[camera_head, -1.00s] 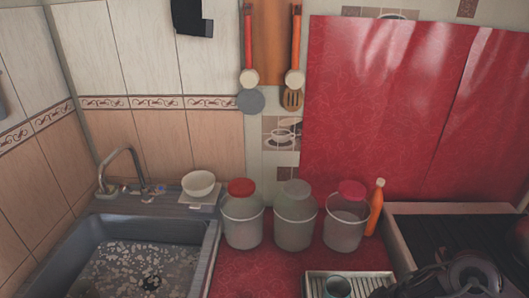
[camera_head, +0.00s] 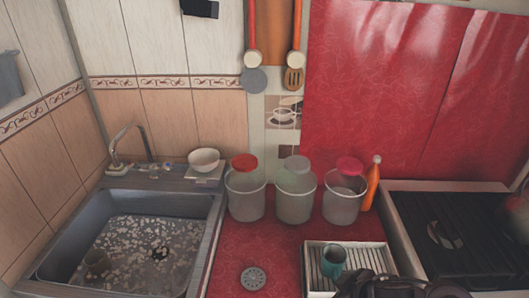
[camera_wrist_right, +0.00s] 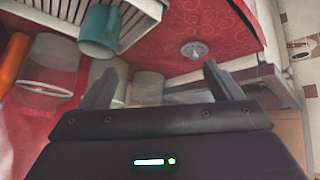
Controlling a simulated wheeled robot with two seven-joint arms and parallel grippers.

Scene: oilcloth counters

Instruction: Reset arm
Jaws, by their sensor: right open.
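My right arm and gripper (camera_head: 400,287) show as a dark shape at the bottom edge of the head view, in front of the white rack. In the right wrist view my right gripper (camera_wrist_right: 160,85) is open, its two dark fingers well apart with nothing held between them. A teal mug (camera_head: 333,262) stands on the white slatted rack (camera_head: 310,245); it also shows in the right wrist view (camera_wrist_right: 98,30), beyond the left-hand finger. My left gripper is in neither view.
Three lidded jars (camera_head: 246,200) and an orange bottle (camera_head: 372,185) line the red counter's back. A round metal strainer (camera_head: 253,279) lies on the counter. Clear red counter surrounds the strainer.

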